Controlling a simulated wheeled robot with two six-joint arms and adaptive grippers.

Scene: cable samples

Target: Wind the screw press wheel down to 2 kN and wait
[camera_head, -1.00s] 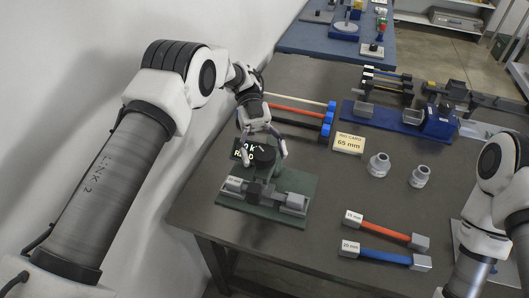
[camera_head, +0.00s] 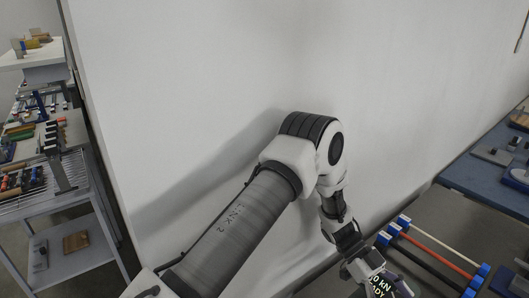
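My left gripper (camera_head: 362,282) is at the bottom edge, right of centre, at the end of my white and grey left arm. Its fingertips are cut off or hidden, so I cannot tell if it is open or shut or touches anything. Beside it is the dark press display (camera_head: 381,286), with light text that seems to read 0 kN and READY, partly cut off. The press wheel and the rest of the press are not visible in this view. My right gripper is out of view.
Cable samples with blue ends, one red (camera_head: 432,255) and one white (camera_head: 440,243), lie right of my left gripper. A blue-topped bench (camera_head: 478,180) stands at the right. A grey shelf unit (camera_head: 75,215) with tools is at far left. A white wall fills the middle.

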